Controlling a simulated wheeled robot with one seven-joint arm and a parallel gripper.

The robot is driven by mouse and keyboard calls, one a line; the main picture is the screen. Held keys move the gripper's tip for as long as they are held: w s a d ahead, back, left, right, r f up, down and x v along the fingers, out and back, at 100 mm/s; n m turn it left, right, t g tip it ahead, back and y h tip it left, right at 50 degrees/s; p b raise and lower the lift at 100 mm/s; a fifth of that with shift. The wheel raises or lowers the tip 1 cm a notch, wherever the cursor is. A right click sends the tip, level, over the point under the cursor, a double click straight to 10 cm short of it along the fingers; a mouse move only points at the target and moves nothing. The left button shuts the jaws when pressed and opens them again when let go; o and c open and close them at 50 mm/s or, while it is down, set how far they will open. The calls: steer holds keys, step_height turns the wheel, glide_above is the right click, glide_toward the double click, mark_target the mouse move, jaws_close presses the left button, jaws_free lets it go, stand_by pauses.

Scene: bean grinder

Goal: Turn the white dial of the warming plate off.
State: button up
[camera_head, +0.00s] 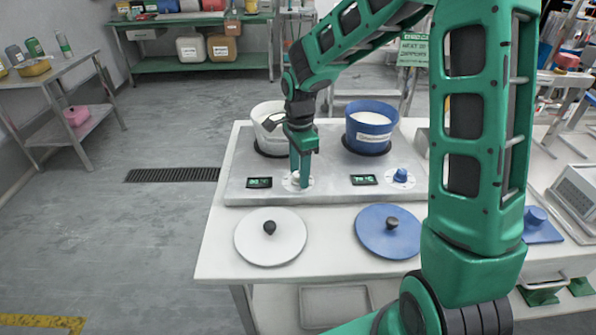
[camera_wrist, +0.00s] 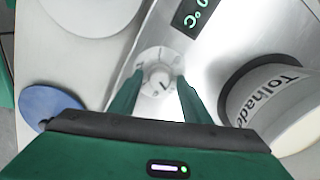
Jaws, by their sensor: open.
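The white dial (camera_wrist: 155,76) sits on a pale round scale on the metal warming plate (camera_head: 330,189). In the wrist view its knob lies between my two fingertips, with a dark pointer mark on it. My gripper (camera_head: 299,177) points down at the dial, with its fingers (camera_wrist: 159,84) apart on either side of the knob. I cannot tell whether they touch it. In the head view the gripper hides most of the dial. The lit display (camera_head: 259,183) left of the dial shows green digits. A white pot (camera_head: 262,128) stands behind the dial.
A blue pot (camera_head: 371,127), a blue dial (camera_head: 400,175) and a second lit display (camera_head: 364,180) are on the plate's right half. A white lid (camera_head: 270,247) and a blue lid (camera_head: 380,243) lie on the table in front. The tabletop left of the white lid is clear.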

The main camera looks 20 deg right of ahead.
steer(key=c, duration=1.1)
steer(key=shift+o, duration=0.2)
